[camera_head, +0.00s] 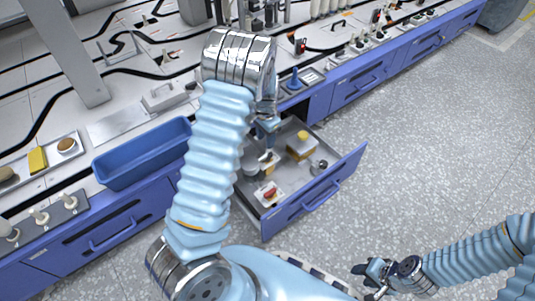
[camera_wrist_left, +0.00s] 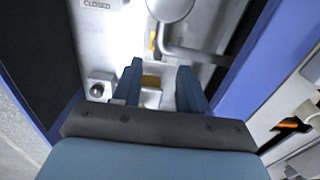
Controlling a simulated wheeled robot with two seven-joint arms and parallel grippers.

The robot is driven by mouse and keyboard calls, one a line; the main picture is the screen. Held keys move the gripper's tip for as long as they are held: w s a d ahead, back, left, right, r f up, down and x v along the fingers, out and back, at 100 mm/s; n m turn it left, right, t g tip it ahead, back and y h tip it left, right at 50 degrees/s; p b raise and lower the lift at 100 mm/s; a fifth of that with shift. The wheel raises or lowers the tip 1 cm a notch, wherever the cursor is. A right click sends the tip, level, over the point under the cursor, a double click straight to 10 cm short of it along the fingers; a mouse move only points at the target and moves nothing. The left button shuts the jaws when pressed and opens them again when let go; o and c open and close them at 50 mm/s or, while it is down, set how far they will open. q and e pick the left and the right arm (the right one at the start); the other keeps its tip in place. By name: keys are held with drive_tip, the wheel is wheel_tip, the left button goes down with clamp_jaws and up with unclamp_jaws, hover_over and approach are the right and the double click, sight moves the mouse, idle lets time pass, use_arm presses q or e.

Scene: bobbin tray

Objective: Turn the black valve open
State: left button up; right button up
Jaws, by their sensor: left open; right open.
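A small dark round knob (camera_head: 320,166) sits in the right part of the open drawer (camera_head: 290,212); it may be the black valve, but its handle is too small to make out. A black knob on a pale block (camera_wrist_left: 98,89) shows in the left wrist view, left of the fingers, with a "CLOSED" label (camera_wrist_left: 97,4) above it. My left gripper (camera_head: 266,133) is over the back of the drawer, partly hidden by my arm. Its two blue fingers (camera_wrist_left: 160,88) are apart, with nothing clearly held. My right gripper (camera_head: 371,277) is low at the bottom right, over the floor, away from the drawer.
The drawer also holds a yellow-topped container (camera_head: 300,145) and a red piece on a white plate (camera_head: 269,193). A grey bent pipe (camera_wrist_left: 190,53) is close to the fingers. A blue bin (camera_head: 145,155) stands on the bench to the left. The floor at right is clear.

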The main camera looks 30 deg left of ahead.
sight(266, 156)
use_arm(q)
wheel_tip(266, 156, down, 9)
drive_tip(key=shift+b, duration=0.85)
drive_tip(key=shift+c, duration=0.3)
